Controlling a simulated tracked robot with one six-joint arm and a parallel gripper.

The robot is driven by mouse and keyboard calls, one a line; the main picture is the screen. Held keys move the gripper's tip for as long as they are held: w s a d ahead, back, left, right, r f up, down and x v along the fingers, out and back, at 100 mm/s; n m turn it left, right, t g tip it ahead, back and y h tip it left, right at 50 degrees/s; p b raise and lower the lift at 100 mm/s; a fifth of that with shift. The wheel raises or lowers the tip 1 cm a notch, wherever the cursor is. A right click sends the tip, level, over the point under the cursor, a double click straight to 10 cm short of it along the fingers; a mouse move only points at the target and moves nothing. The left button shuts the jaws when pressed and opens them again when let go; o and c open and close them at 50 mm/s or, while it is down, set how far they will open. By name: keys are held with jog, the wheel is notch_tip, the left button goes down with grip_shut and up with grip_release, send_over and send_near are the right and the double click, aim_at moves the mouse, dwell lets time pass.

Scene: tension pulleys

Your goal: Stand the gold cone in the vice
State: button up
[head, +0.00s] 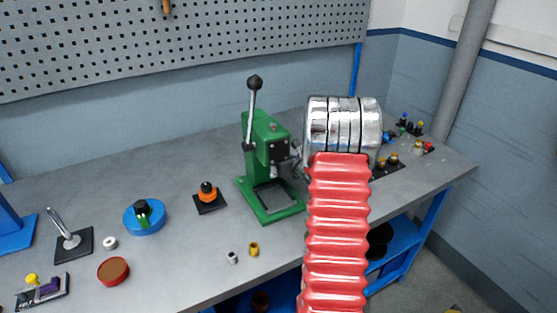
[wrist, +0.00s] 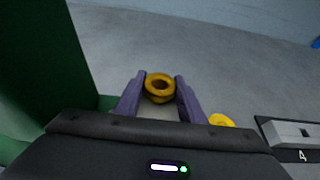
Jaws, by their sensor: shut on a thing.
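My gripper (wrist: 160,95) has its two purple fingers closed around a gold round part with a dark central hole (wrist: 159,87), which looks like the gold cone seen from its end. It sits between the fingertips above the grey bench. The head view hides the gripper and this part behind my red and chrome arm. I cannot make out a vice for certain in either view. A yellow piece (wrist: 221,120) lies just right of the fingers in the wrist view.
A green lever press (head: 268,165) stands left of my arm; green also fills the wrist view's left side. A black plate marked 4 (wrist: 297,137) lies at right. Small gold (head: 253,249) and silver (head: 232,257) parts stand near the bench's front. A blue round base (head: 130,222) stands farther left.

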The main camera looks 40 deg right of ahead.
jog(key=o, duration=0.8)
jog(key=shift+r, duration=0.1)
jog(key=v, duration=1.2)
